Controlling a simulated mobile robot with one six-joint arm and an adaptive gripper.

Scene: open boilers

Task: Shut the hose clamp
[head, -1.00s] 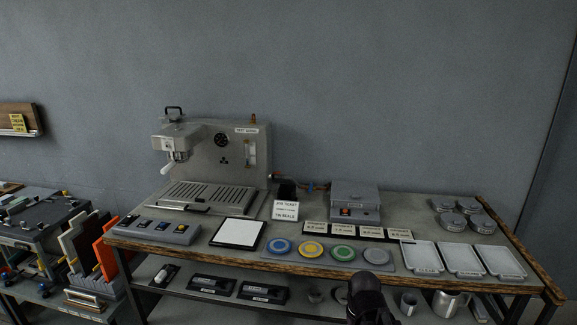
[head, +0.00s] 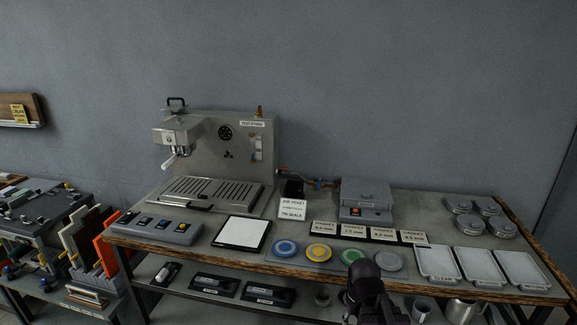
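I cannot pick out the hose clamp for certain. A hose with orange and blue fittings (head: 318,184) runs behind the bench top, from the espresso test stand (head: 226,150) toward a small grey box (head: 366,199). Any clamp on it is too small to make out. A dark part of my arm (head: 367,290) rises at the bottom edge, in front of the bench's front edge. My gripper's fingertips cannot be made out, so I cannot tell whether it is open or shut.
The wooden-edged bench (head: 445,286) holds a button panel (head: 160,227), a white pad (head: 243,232), coloured discs (head: 319,253), white trays (head: 480,266) and grey tins (head: 466,226). A sign (head: 292,208) stands before the hose. A cluttered grey cart (head: 42,215) is at left.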

